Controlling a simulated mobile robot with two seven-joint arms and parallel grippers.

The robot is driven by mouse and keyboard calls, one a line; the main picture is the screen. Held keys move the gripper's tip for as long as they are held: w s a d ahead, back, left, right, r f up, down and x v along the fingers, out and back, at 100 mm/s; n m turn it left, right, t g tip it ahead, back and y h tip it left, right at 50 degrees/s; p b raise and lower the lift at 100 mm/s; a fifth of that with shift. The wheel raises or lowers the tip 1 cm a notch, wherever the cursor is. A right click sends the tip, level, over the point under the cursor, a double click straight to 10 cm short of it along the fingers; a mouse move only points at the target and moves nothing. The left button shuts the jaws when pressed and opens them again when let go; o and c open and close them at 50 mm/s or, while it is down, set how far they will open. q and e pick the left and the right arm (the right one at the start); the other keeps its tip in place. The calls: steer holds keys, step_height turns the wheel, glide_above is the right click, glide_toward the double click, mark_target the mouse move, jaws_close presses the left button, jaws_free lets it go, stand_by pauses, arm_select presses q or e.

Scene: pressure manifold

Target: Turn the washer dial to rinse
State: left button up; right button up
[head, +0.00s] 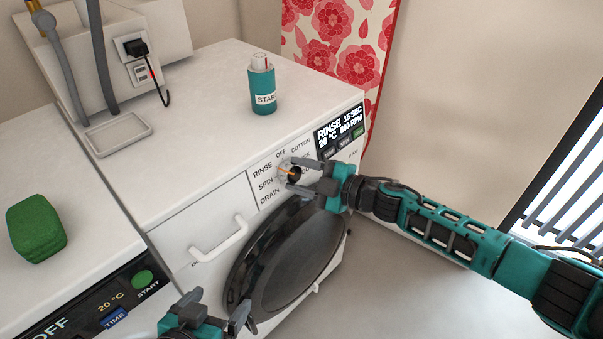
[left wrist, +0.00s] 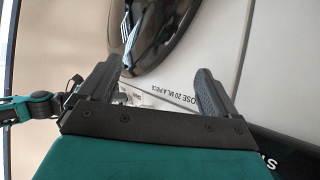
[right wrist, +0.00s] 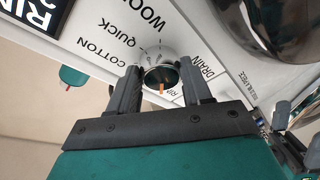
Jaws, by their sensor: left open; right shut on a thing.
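The washer dial (head: 295,174) is a round knob with a dark face and an orange mark, on the white washer's front panel. Labels around it include RINSE, SPIN, DRAIN, OFF and COTTON. In the head view the orange mark points left, toward RINSE. The display (head: 340,130) reads RINSE, 15 SEC, 20 °C. My right gripper (head: 297,178) is shut on the dial, which shows between its fingers in the right wrist view (right wrist: 160,76). My left gripper (head: 215,307) is open and empty, low in front of the washer.
The dark round door (head: 285,262) lies below the dial, with a white handle (head: 220,240) at its upper left. A teal bottle (head: 262,85) stands on the washer top. A green block (head: 36,228) sits on the neighbouring machine at left. Floor to the right is clear.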

arm_select(q)
steer(key=shift+a, duration=0.1)
arm_select(e)
steer(key=o, duration=1.1)
steer(key=shift+c, duration=0.2)
steer(key=shift+s+d+r, duration=0.1)
steer(key=shift+s+d, duration=0.15)
steer(key=shift+d, duration=0.25)
arm_select(q)
steer(key=shift+s+a+r+p, duration=0.3)
steer(key=shift+a+p, duration=0.1)
steer(key=shift+p, duration=0.6)
arm_select(e)
steer(key=v, duration=1.2)
arm_select(q)
steer(key=shift+w, duration=0.1)
arm_select(e)
steer(key=shift+a, duration=0.1)
